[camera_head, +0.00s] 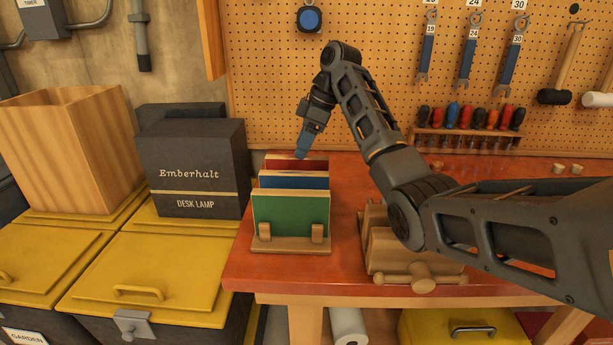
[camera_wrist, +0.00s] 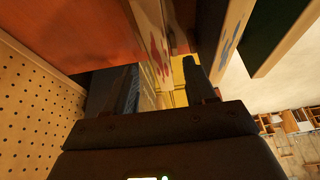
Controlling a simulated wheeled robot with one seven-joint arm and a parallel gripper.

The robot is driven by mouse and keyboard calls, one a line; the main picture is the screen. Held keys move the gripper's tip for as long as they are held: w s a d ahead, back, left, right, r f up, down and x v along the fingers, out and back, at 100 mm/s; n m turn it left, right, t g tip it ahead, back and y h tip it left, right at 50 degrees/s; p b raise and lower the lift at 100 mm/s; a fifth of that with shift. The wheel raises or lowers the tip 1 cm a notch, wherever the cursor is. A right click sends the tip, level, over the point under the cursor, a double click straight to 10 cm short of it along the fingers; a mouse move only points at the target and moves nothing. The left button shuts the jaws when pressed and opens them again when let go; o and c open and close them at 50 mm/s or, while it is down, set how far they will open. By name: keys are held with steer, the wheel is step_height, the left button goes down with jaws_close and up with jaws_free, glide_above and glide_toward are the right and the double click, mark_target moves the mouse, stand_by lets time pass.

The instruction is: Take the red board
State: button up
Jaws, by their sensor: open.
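The red board (camera_head: 288,165) stands upright at the back of a small wooden rack (camera_head: 290,245), mostly hidden behind the blue board (camera_head: 294,182) and the green board (camera_head: 290,212). My gripper (camera_head: 302,154) is open, its fingers pointing down at the top of the red board. In the wrist view, a board edge with red markings (camera_wrist: 158,48) runs between my two open fingers (camera_wrist: 160,88). The edge with blue markings (camera_wrist: 231,38) lies to the right of the right finger. I cannot tell whether the fingers touch a board.
A dark "Emberhalt desk lamp" box (camera_head: 193,165) stands close left of the rack. A wooden vise (camera_head: 410,250) is to the right, under my arm. A screwdriver rack (camera_head: 468,138) and the pegboard (camera_head: 270,90) are behind.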

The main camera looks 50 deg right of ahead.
mark_target(294, 167)
steer(key=shift+p+x, duration=0.75)
steer(key=shift+x, duration=2.65)
steer(key=shift+s+f, duration=0.15)
steer(key=shift+f, duration=0.15)
steer(key=shift+c, duration=0.3)
jaws_close()
